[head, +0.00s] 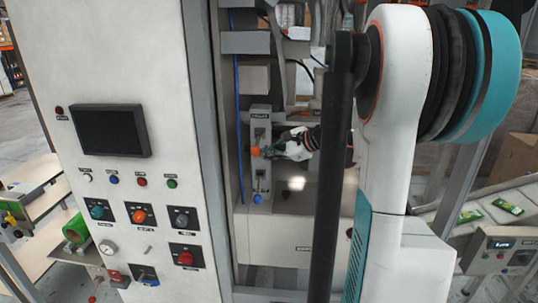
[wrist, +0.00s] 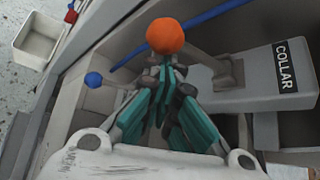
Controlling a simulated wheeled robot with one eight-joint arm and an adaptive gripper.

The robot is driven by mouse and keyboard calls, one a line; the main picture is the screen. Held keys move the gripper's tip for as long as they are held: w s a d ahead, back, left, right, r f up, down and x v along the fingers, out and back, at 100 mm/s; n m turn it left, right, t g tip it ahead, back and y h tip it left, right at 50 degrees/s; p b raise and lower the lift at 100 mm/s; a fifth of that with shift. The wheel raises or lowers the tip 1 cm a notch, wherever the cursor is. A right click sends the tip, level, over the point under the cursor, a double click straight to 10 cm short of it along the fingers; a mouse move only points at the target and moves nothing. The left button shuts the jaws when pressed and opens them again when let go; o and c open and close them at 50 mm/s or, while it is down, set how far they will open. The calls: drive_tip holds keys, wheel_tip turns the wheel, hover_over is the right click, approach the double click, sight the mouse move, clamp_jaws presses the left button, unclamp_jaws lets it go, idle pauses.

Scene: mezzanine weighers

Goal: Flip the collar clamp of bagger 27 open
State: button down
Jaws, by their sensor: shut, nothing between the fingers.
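The collar clamp has an orange ball knob (head: 255,151) on a grey lever, on a narrow grey plate (head: 260,116) inside the bagger's recess. In the wrist view the orange knob (wrist: 165,35) stands just beyond my fingertips, and the plate beside it reads COLLAR (wrist: 285,67). My gripper (head: 270,153), with teal fingers, is shut and empty at the right of the knob in the head view. The fingers partly hide the lever.
A blue-knobbed lever (head: 257,199) sits below the orange one, and it also shows at left in the wrist view (wrist: 93,79). A white control panel (head: 130,50) with a dark screen and several knobs stands to the left. A blue cable (head: 238,120) runs down the recess.

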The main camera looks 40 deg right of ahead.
wheel_tip(320, 180, up, 6)
drive_tip(key=m+g+y+p, duration=0.1)
drive_tip(key=m+g+y, duration=0.2)
drive_tip(key=shift+s+a+g, duration=0.15)
drive_tip(key=shift+a+g, duration=0.1)
drive_tip(key=shift+g, duration=0.05)
drive_tip(key=shift+r, duration=0.1)
idle(0.4)
idle(0.4)
wheel_tip(320, 180, down, 4)
drive_tip(key=s+b, duration=0.1)
drive_tip(key=b, duration=0.2)
drive_tip(key=d+v, duration=0.1)
drive_tip(key=v, duration=0.9)
drive_tip(key=shift+w+d+p, duration=0.25)
drive_tip(key=shift+p, duration=0.05)
